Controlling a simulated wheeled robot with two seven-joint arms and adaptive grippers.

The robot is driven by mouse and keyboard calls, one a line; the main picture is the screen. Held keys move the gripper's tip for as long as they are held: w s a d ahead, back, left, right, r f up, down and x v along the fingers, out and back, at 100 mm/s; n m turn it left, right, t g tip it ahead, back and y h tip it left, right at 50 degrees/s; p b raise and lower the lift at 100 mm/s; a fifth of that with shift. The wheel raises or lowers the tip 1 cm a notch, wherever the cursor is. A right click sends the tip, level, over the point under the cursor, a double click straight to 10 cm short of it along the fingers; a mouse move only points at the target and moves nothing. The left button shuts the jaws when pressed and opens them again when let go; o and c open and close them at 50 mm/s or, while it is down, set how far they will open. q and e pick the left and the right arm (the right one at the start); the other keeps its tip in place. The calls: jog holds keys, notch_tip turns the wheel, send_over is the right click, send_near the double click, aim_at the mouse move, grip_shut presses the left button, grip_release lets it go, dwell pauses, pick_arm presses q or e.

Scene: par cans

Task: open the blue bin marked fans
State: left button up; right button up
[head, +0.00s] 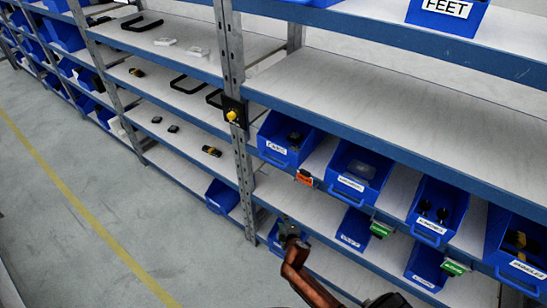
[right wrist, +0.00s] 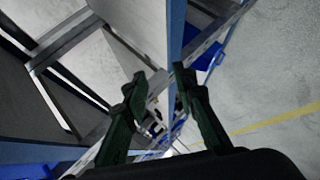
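No label reading "fans" is clearly legible. Small labels are blurred, including the one on the upper-row blue bin (head: 286,142) beside the rack post. A lower-row blue bin (head: 273,239) is partly hidden behind my right gripper (head: 289,228), and I cannot read its label. My right gripper reaches up in front of that bin; whether it touches the bin cannot be told. In the right wrist view, my right gripper (right wrist: 159,77) has its two dark green fingers apart, with nothing seen held between them. My left gripper is not in view.
Several blue bins, such as one with black knobs (head: 431,229), line the shelves. A metal rack post (head: 240,130) stands just left of my right gripper. The grey floor (head: 120,260) at left is clear.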

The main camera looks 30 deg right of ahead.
jog(key=w+r+n+t+h+p, duration=0.1)
jog(key=w+r, duration=0.1)
jog(key=r, duration=0.7)
jog(key=w+r+t+p, duration=0.1)
jog(key=w+r, duration=0.2)
jog(key=r, duration=0.5)
jog(key=t+h, duration=0.1)
jog(key=t, duration=0.1)
send_near(272, 162)
jog(key=w+d+f, duration=0.1)
jog(key=w, duration=0.1)
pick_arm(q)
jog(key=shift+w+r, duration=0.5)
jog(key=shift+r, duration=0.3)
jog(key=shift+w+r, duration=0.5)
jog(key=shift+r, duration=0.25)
pick_arm(e)
jog(key=shift+n, duration=0.4)
jog(key=shift+x, duration=4.1)
jog(key=shift+r, duration=0.15)
jog(key=shift+c, duration=0.5)
grip_shut()
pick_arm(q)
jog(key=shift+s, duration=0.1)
